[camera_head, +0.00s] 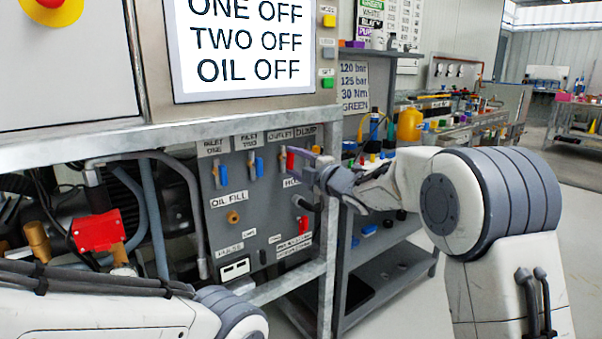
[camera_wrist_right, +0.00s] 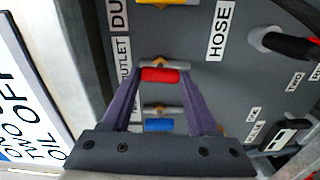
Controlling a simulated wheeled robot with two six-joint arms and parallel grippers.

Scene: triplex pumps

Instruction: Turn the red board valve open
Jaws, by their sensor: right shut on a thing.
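The red board valve (camera_head: 290,160) is on the grey valve board, under the OUTLET label. Its handle looks upright in the head view, parallel to the blue handles. In the right wrist view the red handle (camera_wrist_right: 160,75) lies between the fingertips, beside the OUTLET label. My right gripper (camera_head: 304,168) reaches the board from the right and is shut on this handle; its purple fingers (camera_wrist_right: 162,77) stand at the handle's two ends. My left arm shows at the bottom left, but its gripper is out of view.
Blue valve handles (camera_head: 259,166) sit left of the red one; one blue handle (camera_wrist_right: 159,125) is close below it in the wrist view. A yellow handle (camera_wrist_right: 166,2) is beyond it. A frame post (camera_head: 330,250) and a shelf rack (camera_head: 390,270) stand right of the board.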

